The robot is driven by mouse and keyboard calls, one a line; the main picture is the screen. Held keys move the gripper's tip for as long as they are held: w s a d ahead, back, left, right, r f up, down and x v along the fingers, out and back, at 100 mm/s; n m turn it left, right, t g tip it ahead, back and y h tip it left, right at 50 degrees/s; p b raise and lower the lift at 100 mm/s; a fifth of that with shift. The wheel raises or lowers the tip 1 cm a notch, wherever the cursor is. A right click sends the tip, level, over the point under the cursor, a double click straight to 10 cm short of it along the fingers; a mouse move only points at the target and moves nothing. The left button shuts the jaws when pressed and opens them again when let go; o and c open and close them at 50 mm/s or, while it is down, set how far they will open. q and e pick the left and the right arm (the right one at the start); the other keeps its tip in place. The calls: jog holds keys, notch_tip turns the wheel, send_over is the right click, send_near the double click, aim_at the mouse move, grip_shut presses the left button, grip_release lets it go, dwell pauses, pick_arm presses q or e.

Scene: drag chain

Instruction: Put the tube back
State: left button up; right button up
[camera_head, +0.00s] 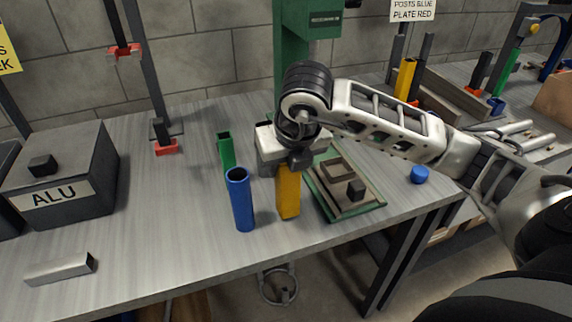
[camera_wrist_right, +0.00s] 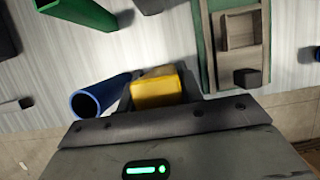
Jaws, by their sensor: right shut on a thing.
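My right gripper (camera_head: 289,162) points down and is shut on the upper part of a yellow square tube (camera_head: 288,195). The yellow tube is upright near the front of the table; I cannot tell whether its foot touches the tabletop. In the right wrist view the yellow tube (camera_wrist_right: 158,88) shows at the jaw, partly hidden by the gripper body. A blue round tube (camera_head: 241,202) stands just left of it, open at the top, and also shows in the right wrist view (camera_wrist_right: 95,98). A green square tube (camera_head: 226,152) stands behind the blue one. My left gripper is not in view.
A green-edged fixture (camera_head: 372,209) with a raised block lies right of the yellow tube. A grey ALU box (camera_head: 62,172) and a silver bar (camera_head: 60,269) are at left. A blue cap (camera_head: 419,175) lies near the right edge. The left-middle tabletop (camera_head: 165,215) is clear.

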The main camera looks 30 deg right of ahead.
jog(key=shift+f, duration=0.35)
jog(key=shift+f, duration=0.2)
jog(key=o, duration=1.1)
jog(key=shift+c, duration=0.2)
